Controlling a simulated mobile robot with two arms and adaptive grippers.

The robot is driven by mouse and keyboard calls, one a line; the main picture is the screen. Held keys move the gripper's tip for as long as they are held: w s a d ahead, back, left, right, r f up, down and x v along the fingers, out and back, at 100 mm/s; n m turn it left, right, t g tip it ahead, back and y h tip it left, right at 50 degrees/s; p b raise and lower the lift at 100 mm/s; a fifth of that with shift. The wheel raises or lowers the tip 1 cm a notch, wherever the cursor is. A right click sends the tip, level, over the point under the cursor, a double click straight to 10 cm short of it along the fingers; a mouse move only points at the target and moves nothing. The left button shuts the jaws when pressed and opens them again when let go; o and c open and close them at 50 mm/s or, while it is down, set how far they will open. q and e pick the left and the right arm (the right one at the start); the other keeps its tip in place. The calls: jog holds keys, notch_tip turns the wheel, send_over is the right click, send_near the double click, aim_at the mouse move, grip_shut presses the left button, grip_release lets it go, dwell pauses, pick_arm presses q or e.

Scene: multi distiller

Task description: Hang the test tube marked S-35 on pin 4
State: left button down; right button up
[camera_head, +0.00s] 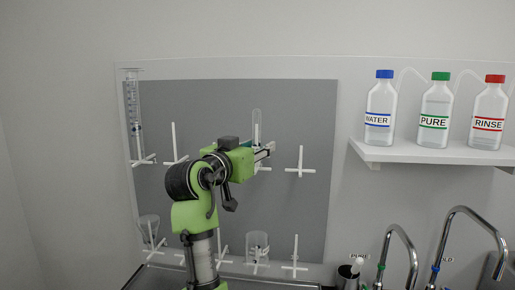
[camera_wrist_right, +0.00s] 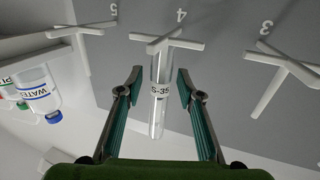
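The clear test tube marked S-35 (camera_wrist_right: 160,112) stands between the fingers of my right gripper (camera_wrist_right: 159,73) in the right wrist view. Its far end is at the white pin 4 (camera_wrist_right: 180,43) and appears to be on it. My right gripper is open, with a gap on each side of the tube. In the head view the tube (camera_head: 257,116) rises, rounded end up, behind my right gripper (camera_head: 268,151), which hides its lower part and most of pin 4. My left gripper is not in view.
Pin 5 (camera_wrist_right: 82,29) and pin 3 (camera_wrist_right: 275,65) are empty. A graduated cylinder (camera_head: 134,110) hangs at the grey board's left. Glassware hangs on lower pins. A shelf (camera_head: 430,156) with three bottles is at right, above taps (camera_head: 399,235).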

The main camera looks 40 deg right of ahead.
jog(key=shift+a, duration=0.1)
jog(key=v, duration=1.2)
